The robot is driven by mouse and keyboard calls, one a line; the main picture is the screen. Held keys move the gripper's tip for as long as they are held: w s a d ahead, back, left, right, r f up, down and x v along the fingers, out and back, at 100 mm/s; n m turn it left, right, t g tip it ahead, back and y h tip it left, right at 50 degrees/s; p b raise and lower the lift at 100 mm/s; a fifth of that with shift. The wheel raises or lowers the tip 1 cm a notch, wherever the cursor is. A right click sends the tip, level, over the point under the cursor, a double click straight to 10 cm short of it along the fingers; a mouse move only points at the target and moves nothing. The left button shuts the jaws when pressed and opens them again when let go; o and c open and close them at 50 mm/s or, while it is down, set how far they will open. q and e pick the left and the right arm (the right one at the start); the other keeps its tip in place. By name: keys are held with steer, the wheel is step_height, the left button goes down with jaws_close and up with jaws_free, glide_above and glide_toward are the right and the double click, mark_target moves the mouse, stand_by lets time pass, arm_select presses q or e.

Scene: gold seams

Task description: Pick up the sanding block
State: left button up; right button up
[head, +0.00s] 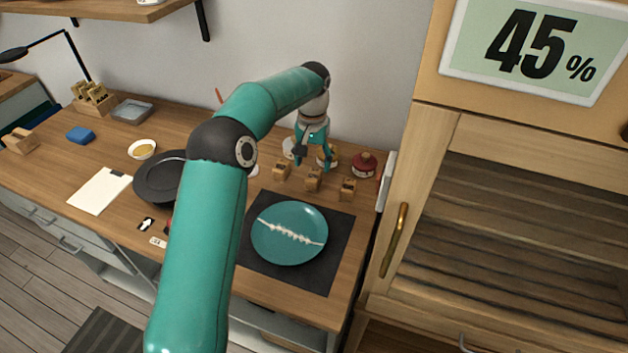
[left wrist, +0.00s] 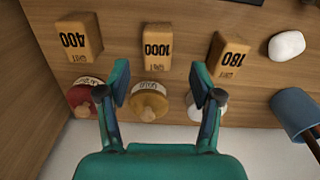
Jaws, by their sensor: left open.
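Three wooden sanding blocks stand in a row on the bench. In the left wrist view they read 400 (left wrist: 78,38), 1000 (left wrist: 157,46) and 180 (left wrist: 228,54), upside down. In the head view the row shows as a left block (head: 281,172), a middle block (head: 313,180) and a right block (head: 347,190). My left gripper (head: 312,162) is open and empty behind the row. In the wrist view its fingers (left wrist: 160,84) are spread, with the 1000 block ahead between them, apart from them. My right gripper is not in view.
A red jar (left wrist: 84,96), a tan-topped jar (left wrist: 150,102) and a white-topped jar (left wrist: 203,107) stand close by the fingers. A teal plate with a pale seam (head: 289,233) lies on a dark mat (head: 335,246) in front. A wooden cabinet (head: 425,150) stands at right.

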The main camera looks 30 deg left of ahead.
arm_select(q)
steer(key=shift+s+d+f+p, duration=0.1)
steer(key=shift+f+p, duration=0.2)
steer(key=shift+f, duration=1.2)
steer(key=shift+s+d+f+p, duration=0.1)
steer(key=shift+f+p, duration=0.15)
steer(key=shift+f, duration=1.2)
steer(key=shift+c, duration=0.3)
steer(key=c, duration=1.1)
steer(key=shift+c, duration=0.2)
steer(key=shift+w+r, duration=0.1)
steer(key=shift+r, duration=0.05)
step_height(320, 180, up, 12)
step_height(320, 180, up, 8)
steer(key=p, duration=0.3)
glide_above(314, 174)
steer(key=shift+b, duration=0.3)
